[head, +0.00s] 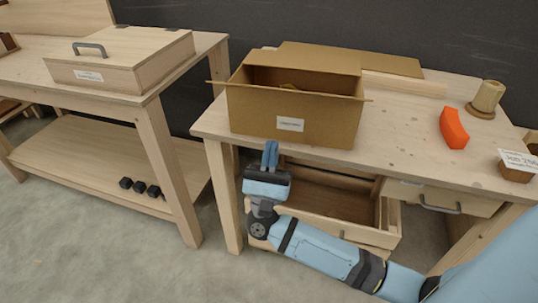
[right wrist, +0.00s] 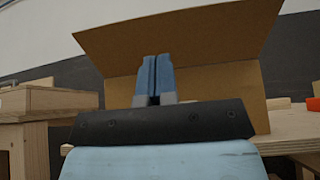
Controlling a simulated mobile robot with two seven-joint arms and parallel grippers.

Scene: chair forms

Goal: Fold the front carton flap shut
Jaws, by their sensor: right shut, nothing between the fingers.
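The brown carton (head: 258,112) stands on the right workbench with its top open and a white label low on its front. In the right wrist view its front flap (right wrist: 195,38) juts out and up from the top of the front wall (right wrist: 250,95), seen from below. The back flap (head: 350,60) lies folded outward. My right gripper (head: 270,155) is shut and empty, fingers pointing up, before the bench edge and below the carton's front. Its fingers also show in the right wrist view (right wrist: 155,78), in front of the carton wall. My left gripper is out of view.
An open drawer (head: 325,205) sits under the bench near my right arm. The left bench carries a wooden lidded box (head: 120,62).

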